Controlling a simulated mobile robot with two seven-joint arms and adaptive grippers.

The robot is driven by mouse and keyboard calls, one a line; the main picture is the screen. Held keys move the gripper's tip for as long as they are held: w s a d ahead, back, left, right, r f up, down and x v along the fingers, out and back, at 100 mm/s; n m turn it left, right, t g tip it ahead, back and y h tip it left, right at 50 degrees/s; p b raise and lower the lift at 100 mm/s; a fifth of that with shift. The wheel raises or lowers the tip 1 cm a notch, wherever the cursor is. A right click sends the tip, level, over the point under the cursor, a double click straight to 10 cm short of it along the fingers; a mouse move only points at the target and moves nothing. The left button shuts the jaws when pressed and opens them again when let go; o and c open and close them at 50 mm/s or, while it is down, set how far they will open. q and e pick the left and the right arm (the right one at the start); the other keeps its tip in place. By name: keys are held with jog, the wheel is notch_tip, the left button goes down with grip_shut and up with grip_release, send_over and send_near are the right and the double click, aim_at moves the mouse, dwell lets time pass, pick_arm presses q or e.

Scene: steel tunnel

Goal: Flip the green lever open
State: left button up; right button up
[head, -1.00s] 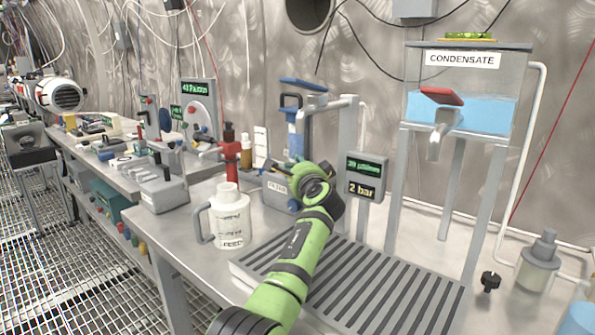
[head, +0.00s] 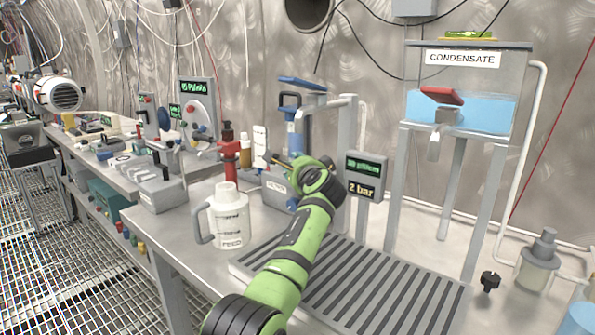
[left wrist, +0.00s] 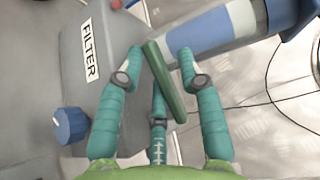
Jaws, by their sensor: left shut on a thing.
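The green lever (left wrist: 172,92) is a dark green bar that shows in the left wrist view, slanting between my fingers in front of the filter unit. My left gripper (left wrist: 160,78) has its teal fingers on both sides of the lever and is shut on it. In the head view my left gripper (head: 277,160) is at the filter unit, its fingers mostly hidden behind my own wrist. The lever cannot be made out there. My right gripper is not in view.
The grey filter box (left wrist: 85,60) has a blue knob (left wrist: 70,125). A blue-and-white cylinder (left wrist: 212,28) is close above my fingers. A white jug (head: 230,218) stands left of my arm, a display post (head: 365,178) right of it. The slotted drain tray (head: 375,290) is bare.

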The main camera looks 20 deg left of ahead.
pick_arm(q)
jog(key=shift+s+d+r, duration=0.25)
jog(key=shift+s+r, duration=0.1)
jog(key=shift+s, duration=0.15)
jog(key=shift+s+d+r, duration=0.25)
jog(key=shift+s+r, duration=0.05)
jog(key=shift+s, duration=0.15)
jog(key=shift+s+d+f+p, duration=0.1)
jog(key=shift+s+d+p, duration=0.2)
jog(key=shift+s, duration=0.6)
jog(key=shift+s+d+f+p, duration=0.1)
jog(key=shift+s+d, duration=0.3)
jog(key=shift+s, duration=0.55)
jog(key=shift+s+d+f+p, duration=0.1)
jog(key=shift+s+d+p, duration=0.2)
jog(key=shift+s, duration=0.6)
jog(key=shift+p, duration=0.45)
